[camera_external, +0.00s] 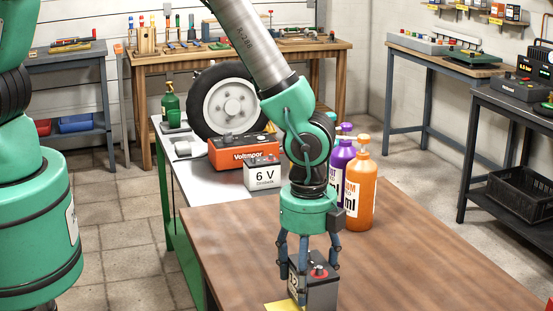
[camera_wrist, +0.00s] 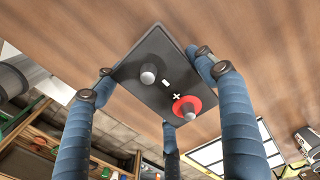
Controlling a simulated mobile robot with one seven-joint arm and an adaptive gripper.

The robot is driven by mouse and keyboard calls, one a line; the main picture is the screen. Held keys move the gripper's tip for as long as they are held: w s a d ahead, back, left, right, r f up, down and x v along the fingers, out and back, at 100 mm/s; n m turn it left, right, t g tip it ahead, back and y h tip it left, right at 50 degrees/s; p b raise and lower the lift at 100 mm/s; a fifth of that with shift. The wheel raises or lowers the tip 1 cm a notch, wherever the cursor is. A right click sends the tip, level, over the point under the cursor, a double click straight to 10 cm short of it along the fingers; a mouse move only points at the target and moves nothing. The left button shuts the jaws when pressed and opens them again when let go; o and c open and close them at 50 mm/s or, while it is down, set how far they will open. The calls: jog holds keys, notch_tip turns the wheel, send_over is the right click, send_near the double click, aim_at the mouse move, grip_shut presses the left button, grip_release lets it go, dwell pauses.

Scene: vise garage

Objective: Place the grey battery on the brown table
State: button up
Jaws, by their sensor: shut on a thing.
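The grey battery (camera_external: 322,292) has a dark grey body, a pale label and a red terminal on top. It is between the fingers of my gripper (camera_external: 308,268), which is shut on it over the near part of the brown table (camera_external: 420,262). In the wrist view, the battery's dark top (camera_wrist: 160,85) shows a grey post and a red-ringed post, with the blue fingers of my gripper (camera_wrist: 165,90) around it. The battery looks upright and low at the table; I cannot tell whether its base touches the wood.
A yellow item (camera_external: 284,307) lies by the battery. Orange bottle (camera_external: 360,190) and purple bottle (camera_external: 342,160) stand at the table's back. Behind are a white 6 V battery (camera_external: 263,176), an orange Voltempor battery (camera_external: 236,153) and a wheel (camera_external: 228,102). The table's right side is clear.

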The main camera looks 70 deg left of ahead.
jog(key=shift+f, duration=0.1)
jog(key=o, duration=1.9)
jog(key=shift+o, duration=0.2)
notch_tip(320, 180, up, 12)
jog(key=shift+r+p, duration=0.1)
jog(key=shift+p, duration=0.35)
jog(key=shift+r, duration=0.1)
